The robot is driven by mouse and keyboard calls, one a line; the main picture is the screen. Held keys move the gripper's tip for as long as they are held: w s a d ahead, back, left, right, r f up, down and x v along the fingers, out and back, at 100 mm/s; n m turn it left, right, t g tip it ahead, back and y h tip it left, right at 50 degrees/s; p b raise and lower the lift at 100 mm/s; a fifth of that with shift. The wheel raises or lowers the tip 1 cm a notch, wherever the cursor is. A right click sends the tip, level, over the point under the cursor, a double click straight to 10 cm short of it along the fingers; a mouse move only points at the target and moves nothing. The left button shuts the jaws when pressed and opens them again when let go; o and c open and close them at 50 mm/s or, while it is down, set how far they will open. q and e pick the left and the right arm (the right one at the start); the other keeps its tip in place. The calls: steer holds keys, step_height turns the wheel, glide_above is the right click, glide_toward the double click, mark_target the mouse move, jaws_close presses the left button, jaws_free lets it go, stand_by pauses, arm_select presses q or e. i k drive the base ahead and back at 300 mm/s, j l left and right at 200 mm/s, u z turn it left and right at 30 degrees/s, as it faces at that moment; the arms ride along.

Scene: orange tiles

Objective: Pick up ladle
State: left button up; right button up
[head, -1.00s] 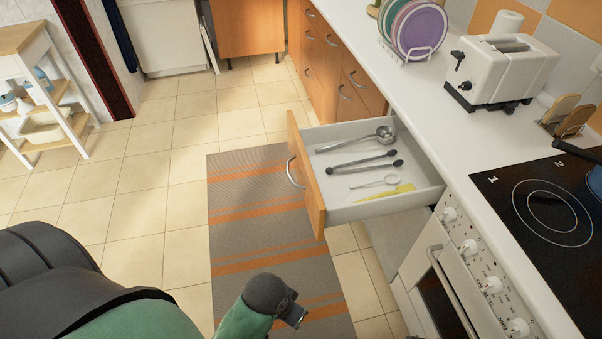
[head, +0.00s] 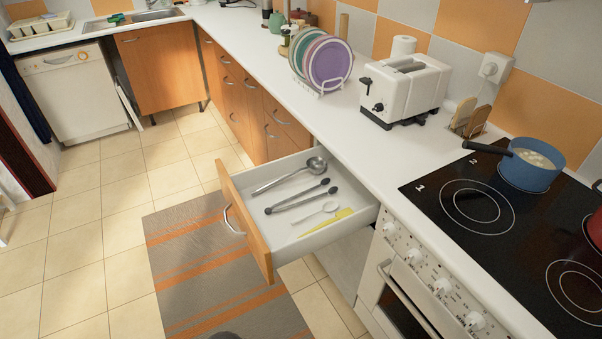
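A metal ladle (head: 292,174) lies at the far side of an open drawer (head: 359,213), with its round bowl toward the cabinet and its handle toward the orange drawer front. In the same drawer lie dark-tipped tongs (head: 300,196), a pale spoon (head: 317,213) and a yellow-handled utensil (head: 327,222). The ladle is apart from them and nothing covers it. Neither of my grippers shows in the head view now.
The drawer front (head: 245,220) juts over a striped rug (head: 190,255). A stove (head: 500,220) with a blue pot (head: 532,172) is at right. A toaster (head: 403,88) and plate rack (head: 322,82) stand on the counter (head: 330,125). The floor left is clear.

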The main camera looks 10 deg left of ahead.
mark_target(316, 164)
steer(key=z, duration=2.45)
steer(key=u, duration=4.5)
steer(key=i+j+z, duration=0.1)
steer(key=i, duration=0.35)
steer(key=i+j+z, duration=0.1)
steer(key=i, duration=0.3)
steer(key=i+j+z, duration=0.1)
steer(key=i, duration=0.35)
steer(key=i+j+z, duration=0.1)
steer(key=i+j, duration=0.15)
steer(key=i, duration=0.15)
